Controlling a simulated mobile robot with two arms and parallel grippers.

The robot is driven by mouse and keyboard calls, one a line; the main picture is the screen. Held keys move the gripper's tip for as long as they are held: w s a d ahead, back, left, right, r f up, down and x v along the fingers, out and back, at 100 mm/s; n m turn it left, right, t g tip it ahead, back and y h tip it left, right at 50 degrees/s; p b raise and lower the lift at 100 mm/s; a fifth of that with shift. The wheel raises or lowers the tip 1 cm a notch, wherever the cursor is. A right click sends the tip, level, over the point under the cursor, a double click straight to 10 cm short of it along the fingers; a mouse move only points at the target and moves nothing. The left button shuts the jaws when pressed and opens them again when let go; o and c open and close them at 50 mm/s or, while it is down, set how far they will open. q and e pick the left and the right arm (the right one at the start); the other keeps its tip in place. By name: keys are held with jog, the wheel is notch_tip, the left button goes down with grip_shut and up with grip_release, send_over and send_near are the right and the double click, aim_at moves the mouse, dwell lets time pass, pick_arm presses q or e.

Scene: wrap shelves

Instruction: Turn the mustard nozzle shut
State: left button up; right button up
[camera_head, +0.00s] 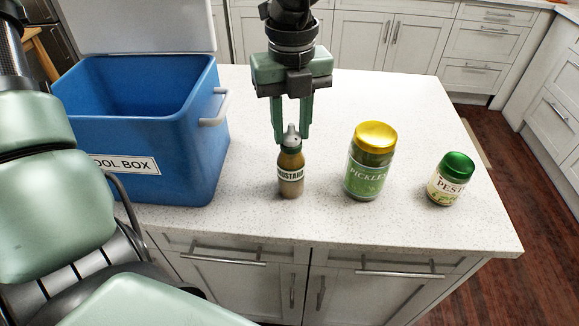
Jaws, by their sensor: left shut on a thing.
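The mustard bottle (290,182), with a brown-yellow body and a "MUSTARD" label, stands upright on the white speckled counter. Its grey pointed nozzle (291,138) is on top. My left gripper (291,135) comes down from above, its two green fingers on either side of the nozzle. It is shut on the nozzle. The picture does not show clearly whether the nozzle is turned open or shut. My right gripper is not in view.
An open blue cool box (190,150) stands left of the mustard. A pickles jar (367,178) with a yellow lid and a pesto jar (448,185) with a green lid stand to its right. The counter (400,225) is clear between them and along its front edge.

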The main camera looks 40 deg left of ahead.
pick_arm(q)
jog(key=shift+m, duration=0.9)
jog(key=shift+m+b, duration=0.5)
jog(key=shift+m, duration=0.5)
jog(key=o, duration=0.7)
jog(key=shift+o, duration=0.2)
jog(key=shift+r+p, duration=2)
jog(key=shift+r, duration=1.55)
